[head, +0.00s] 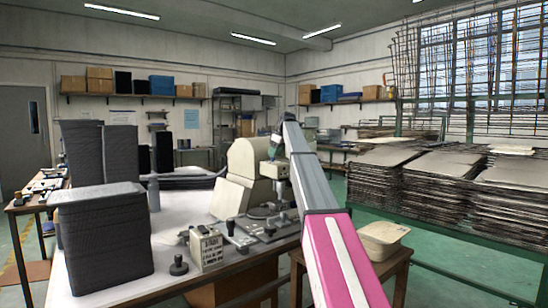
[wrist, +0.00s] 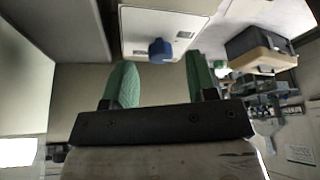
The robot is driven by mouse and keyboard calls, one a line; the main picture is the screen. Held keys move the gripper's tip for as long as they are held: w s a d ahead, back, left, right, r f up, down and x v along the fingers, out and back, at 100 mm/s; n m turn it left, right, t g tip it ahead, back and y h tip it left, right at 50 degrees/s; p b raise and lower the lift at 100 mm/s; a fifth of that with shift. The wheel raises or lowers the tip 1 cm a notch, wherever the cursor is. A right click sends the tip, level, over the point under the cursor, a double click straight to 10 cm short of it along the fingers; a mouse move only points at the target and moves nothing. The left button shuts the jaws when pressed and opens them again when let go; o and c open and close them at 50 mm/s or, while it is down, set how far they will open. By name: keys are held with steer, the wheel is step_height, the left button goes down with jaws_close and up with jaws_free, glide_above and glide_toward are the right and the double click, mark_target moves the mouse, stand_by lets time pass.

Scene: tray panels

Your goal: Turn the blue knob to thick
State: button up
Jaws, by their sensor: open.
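The blue knob (wrist: 160,50) sits on a white panel (wrist: 135,22) in the wrist view. Small dark markings show on the panel, too small to read. In the wrist view, the two green fingers of my gripper (wrist: 159,66) are spread apart with nothing between them. The knob appears between and just beyond the fingertips, apart from them. In the head view my gripper (head: 276,147) is beside the cream machine (head: 246,160), largely hidden by my arm. The knob cannot be made out in the head view.
The white worktable (head: 185,215) holds dark stacked trays (head: 103,240), a small labelled box (head: 206,250) and metal parts. A wooden stool with a pale tub (head: 383,236) stands to the right. Stacked sheets (head: 400,180) fill a rack there. A dark-topped box (wrist: 262,50) shows right in the wrist view.

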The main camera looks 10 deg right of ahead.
steer(key=shift+x, duration=0.9)
steer(key=c, duration=0.9)
